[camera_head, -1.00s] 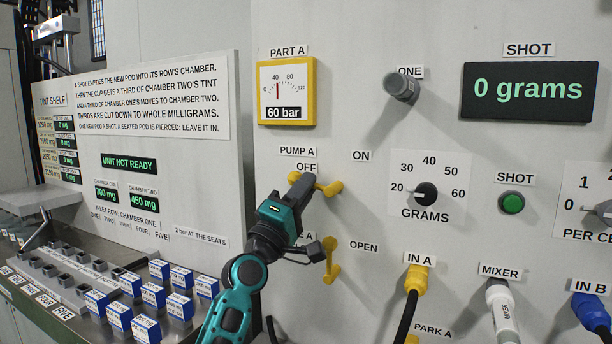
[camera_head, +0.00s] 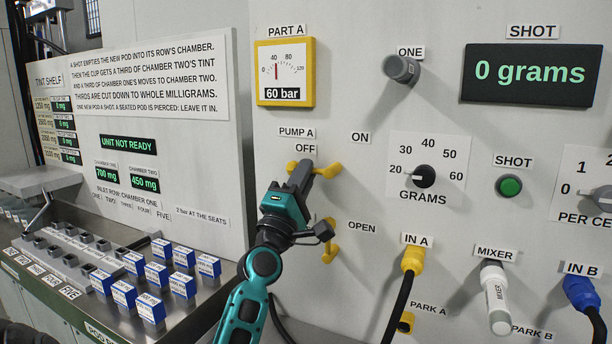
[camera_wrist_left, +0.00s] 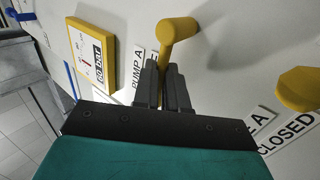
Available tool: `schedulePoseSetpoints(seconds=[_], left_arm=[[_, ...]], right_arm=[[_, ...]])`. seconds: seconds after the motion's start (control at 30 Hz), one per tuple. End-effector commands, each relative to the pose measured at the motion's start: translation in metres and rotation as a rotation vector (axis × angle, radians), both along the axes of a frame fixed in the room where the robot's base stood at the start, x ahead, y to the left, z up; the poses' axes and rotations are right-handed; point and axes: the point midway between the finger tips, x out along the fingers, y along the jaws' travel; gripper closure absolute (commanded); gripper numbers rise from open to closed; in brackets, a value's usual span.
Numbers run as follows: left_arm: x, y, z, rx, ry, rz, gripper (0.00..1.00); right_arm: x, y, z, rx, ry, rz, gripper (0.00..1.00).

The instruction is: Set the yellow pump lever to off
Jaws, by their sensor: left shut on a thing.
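The yellow pump lever (camera_head: 328,169) is on the grey panel under the PUMP A label (camera_head: 297,132), just below the word OFF; ON stands to its upper right. My left gripper (camera_head: 302,174) is shut on the lever and hides its middle, with yellow showing on both sides of the fingers. In the left wrist view the yellow lever (camera_wrist_left: 177,32) runs down between the dark fingertips (camera_wrist_left: 164,75). Its exact angle is hard to tell. My right gripper is not in view.
A second yellow lever (camera_head: 331,243) sits close below, by the OPEN label. A yellow-framed gauge (camera_head: 285,72) reading 60 bar is above. Hoses (camera_head: 412,262) plug in at lower right. Several blue-and-white boxes (camera_head: 183,257) stand on the counter at left.

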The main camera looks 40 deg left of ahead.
Motion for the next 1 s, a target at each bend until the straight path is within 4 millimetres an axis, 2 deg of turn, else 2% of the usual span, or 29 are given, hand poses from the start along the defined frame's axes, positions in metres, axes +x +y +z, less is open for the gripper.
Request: schedulePoseSetpoints(seconds=[0.03,0.27,0.63,0.77,1.0], left_arm=[[-0.003,0.007,-0.001,-0.008,-0.005,0.017,0.85],[-0.003,0.006,-0.001,-0.006,-0.004,0.016,0.63],[-0.008,0.002,-0.007,-0.005,0.0,0.01,0.63],[-0.023,-0.003,-0.019,-0.003,0.001,0.011,0.63],[-0.063,-0.015,-0.048,-0.005,0.001,0.012,0.63]], right_arm=[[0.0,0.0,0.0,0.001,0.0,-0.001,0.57],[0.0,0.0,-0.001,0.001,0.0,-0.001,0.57],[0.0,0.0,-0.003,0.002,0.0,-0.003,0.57],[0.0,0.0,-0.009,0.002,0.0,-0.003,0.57],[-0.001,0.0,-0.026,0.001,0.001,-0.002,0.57]])
